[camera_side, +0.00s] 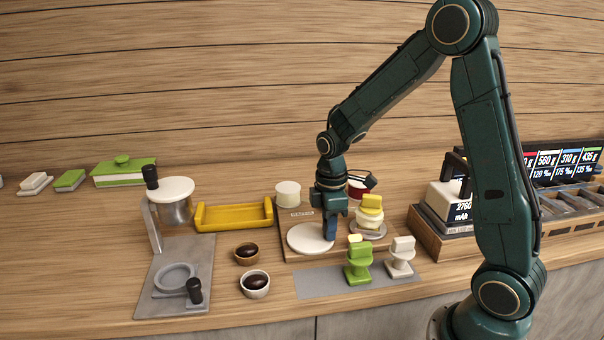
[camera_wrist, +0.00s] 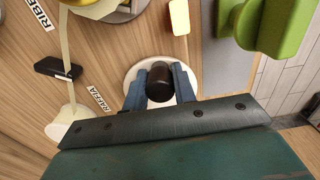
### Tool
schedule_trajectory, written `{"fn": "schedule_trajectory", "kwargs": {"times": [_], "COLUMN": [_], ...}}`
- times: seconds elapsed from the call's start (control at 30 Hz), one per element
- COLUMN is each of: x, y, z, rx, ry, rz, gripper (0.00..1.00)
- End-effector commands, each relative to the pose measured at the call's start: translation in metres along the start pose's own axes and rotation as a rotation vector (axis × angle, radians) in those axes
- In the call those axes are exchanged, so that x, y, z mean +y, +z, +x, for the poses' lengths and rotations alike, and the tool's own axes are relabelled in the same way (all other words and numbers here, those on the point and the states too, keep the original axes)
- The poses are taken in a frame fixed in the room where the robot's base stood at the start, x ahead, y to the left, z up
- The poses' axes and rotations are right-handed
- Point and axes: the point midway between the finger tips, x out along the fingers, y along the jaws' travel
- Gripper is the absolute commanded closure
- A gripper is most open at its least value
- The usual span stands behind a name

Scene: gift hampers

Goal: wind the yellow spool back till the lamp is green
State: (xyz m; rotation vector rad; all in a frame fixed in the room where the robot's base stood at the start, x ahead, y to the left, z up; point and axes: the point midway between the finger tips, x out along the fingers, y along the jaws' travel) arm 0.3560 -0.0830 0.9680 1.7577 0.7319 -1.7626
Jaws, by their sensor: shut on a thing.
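My gripper (camera_side: 330,228) points down over a round white disc (camera_side: 306,240) on a wooden board. In the wrist view its blue fingers (camera_wrist: 160,88) are shut on a dark cylindrical knob (camera_wrist: 159,82), with the white disc (camera_wrist: 132,78) beneath. The fingers hide this knob in the side view. A yellow-and-white piece (camera_side: 370,206) stands on a round grey plate (camera_side: 381,234) right of my gripper; I cannot tell for sure that it is the yellow spool. I cannot make out a lamp in either view.
A white spool (camera_side: 288,192) stands behind. Green (camera_side: 358,269) and white (camera_side: 401,260) stands are close in front. A yellow tray (camera_side: 234,216), two small bowls (camera_side: 255,291) and a grey press (camera_side: 153,262) lie left. Scales with displays (camera_side: 565,162) stand right.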

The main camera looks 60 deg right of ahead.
Motion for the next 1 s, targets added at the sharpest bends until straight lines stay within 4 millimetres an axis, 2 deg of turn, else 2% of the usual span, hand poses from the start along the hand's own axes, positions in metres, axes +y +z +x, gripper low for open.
{"fn": "schedule_trajectory", "kwargs": {"times": [1.0], "x": [0.024], "y": [-0.003], "z": [-0.001], "rx": [0.003], "ry": [0.006], "rz": [0.001], "gripper": [0.83]}}
